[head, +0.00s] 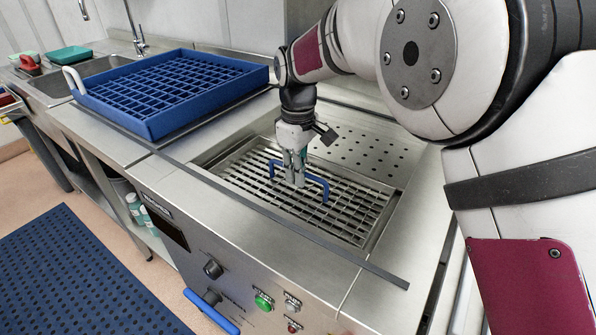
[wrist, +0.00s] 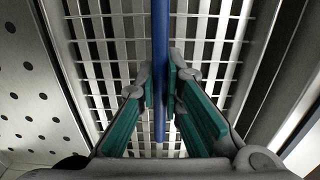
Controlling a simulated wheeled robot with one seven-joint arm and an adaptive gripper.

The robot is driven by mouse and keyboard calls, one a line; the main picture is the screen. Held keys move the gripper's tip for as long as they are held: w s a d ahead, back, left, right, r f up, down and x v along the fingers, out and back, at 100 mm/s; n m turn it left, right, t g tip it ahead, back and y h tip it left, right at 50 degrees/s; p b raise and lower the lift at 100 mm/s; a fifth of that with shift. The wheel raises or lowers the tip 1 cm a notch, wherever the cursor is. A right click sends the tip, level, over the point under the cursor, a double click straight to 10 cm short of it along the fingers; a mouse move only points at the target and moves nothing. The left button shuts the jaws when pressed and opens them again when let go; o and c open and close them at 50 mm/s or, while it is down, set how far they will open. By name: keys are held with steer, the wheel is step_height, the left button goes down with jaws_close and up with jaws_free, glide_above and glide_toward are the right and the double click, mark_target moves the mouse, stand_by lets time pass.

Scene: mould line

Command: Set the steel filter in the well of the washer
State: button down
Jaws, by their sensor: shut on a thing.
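The steel filter (head: 344,216) is a slotted metal grid with a blue handle (head: 317,181). It lies in or just over the rectangular well (head: 215,163) of the washer (head: 232,230); I cannot tell whether it is fully seated. My gripper (head: 294,181) points down and is shut on the middle of the blue handle. In the wrist view the green-padded fingers (wrist: 161,100) stand on both sides of the handle (wrist: 159,60), with the slotted filter (wrist: 110,50) below them.
A blue rack (head: 160,122) stands on the counter at the left. A perforated steel plate (head: 370,150) lies behind the filter. The washer's front panel has a knob (head: 213,268) and a green button (head: 263,302). A sink (head: 80,75) is at the far left.

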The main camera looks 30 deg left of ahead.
steer(key=shift+f, duration=0.15)
steer(key=c, duration=1.7)
jaws_free()
step_height(320, 180, up, 12)
steer(key=p, duration=0.1)
steer(key=shift+r+p, duration=0.25)
steer(key=shift+p, duration=0.1)
